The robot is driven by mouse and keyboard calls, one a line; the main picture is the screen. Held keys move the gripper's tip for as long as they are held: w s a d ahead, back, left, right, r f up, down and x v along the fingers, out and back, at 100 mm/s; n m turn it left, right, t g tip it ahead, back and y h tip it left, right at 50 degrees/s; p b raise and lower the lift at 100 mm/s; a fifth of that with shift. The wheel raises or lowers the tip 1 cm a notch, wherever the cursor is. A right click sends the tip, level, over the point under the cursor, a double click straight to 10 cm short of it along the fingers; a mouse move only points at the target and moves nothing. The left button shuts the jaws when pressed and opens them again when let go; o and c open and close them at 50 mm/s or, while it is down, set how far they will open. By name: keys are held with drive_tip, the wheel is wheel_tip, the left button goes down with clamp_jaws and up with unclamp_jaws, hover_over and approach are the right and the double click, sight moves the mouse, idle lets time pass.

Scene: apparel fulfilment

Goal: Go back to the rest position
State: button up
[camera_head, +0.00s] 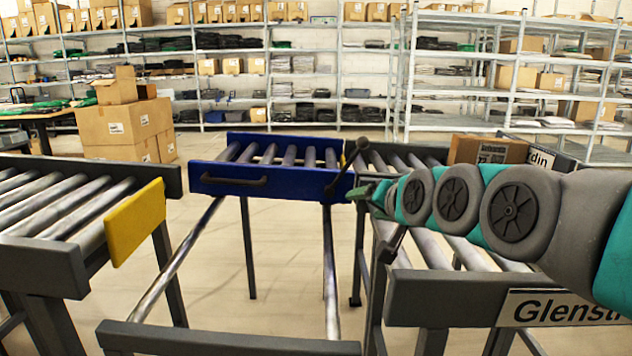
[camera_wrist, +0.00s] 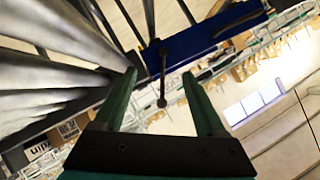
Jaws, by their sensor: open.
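My arm reaches in from the right in the head view, and my gripper (camera_head: 366,190) is at its end, close to the right end of the blue roller section (camera_head: 270,184). In the wrist view, the two green fingers of my gripper (camera_wrist: 160,78) stand apart with nothing held between them. A dark rod with a round knob (camera_wrist: 163,88) shows beyond the gap between the fingers. The blue panel (camera_wrist: 205,36) is behind that rod. I cannot tell from the views whether a finger touches the rod.
Roller conveyors stand at left (camera_head: 62,250) and right (camera_head: 440,305), with a yellow end plate (camera_head: 135,222) on the left one. A cardboard box (camera_head: 487,150) sits on the right conveyor. Stacked boxes (camera_head: 118,125) and shelves (camera_head: 300,60) stand behind. Floor shows between the conveyors.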

drive_tip(key=s+a+f+n+g, duration=0.1)
drive_tip(key=s+a+f+g, duration=0.1)
drive_tip(key=s, duration=0.4)
drive_tip(key=s+a+f+n+g, duration=0.1)
drive_tip(key=s+a+f+g, duration=0.1)
drive_tip(key=s, duration=0.4)
drive_tip(key=s+a+f+n+g, duration=0.1)
drive_tip(key=s+a+f+g, duration=0.1)
drive_tip(key=s, duration=0.4)
drive_tip(key=shift+s+a+f, duration=0.1)
drive_tip(key=shift+s+a, duration=0.1)
drive_tip(key=shift+a, duration=0.6)
drive_tip(key=s+d+f+g+h, duration=0.2)
drive_tip(key=s+d+f+g, duration=0.2)
drive_tip(key=s+f, duration=0.5)
drive_tip(key=s+d+f+n+g+h, duration=0.1)
drive_tip(key=s+d+f+g, duration=0.3)
drive_tip(key=s+d+f, duration=0.5)
drive_tip(key=shift+s+d+f+n+h, duration=0.3)
drive_tip(key=shift+s+f+h, duration=0.1)
drive_tip(key=shift+s, duration=0.35)
drive_tip(key=shift+a+r, duration=0.1)
